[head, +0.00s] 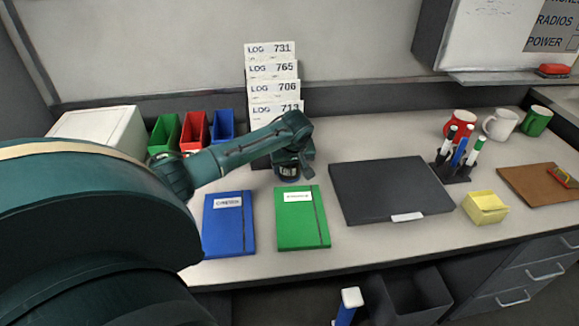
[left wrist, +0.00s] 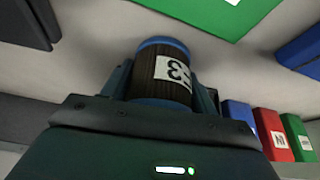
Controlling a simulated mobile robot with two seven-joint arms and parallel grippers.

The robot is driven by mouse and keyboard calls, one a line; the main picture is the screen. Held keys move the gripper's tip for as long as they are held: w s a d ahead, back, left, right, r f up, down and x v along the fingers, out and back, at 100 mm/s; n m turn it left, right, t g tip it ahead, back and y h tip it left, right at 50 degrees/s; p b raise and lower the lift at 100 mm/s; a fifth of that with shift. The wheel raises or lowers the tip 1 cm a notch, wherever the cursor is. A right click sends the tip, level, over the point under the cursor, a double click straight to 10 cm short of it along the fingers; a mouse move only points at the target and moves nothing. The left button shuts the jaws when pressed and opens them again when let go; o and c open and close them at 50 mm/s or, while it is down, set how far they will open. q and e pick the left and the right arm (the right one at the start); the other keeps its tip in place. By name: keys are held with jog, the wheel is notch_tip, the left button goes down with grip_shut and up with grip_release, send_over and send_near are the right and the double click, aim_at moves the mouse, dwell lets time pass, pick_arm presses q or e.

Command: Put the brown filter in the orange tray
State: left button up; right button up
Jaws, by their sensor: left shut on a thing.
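The brown filter (left wrist: 145,80) is a dark brown ribbed cylinder with blue ends and a white label. My left gripper (left wrist: 163,86) is shut on it, with a finger on each side. In the head view my left gripper (head: 292,170) is over the counter, behind the green notebook and in front of the log binders. The filter is mostly hidden there by the gripper. I see no clearly orange tray in either view. My right gripper is not in view.
Green (head: 164,134), red (head: 194,131) and blue (head: 223,125) bins stand left of the log binders (head: 273,90). Blue (head: 230,235) and green (head: 302,230) notebooks lie in front. A black folder (head: 385,188) lies right, near a marker holder (head: 452,172). Free counter lies behind the folder.

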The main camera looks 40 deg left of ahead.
pick_arm(q)
jog(key=shift+f, duration=0.15)
jog(key=o, duration=1)
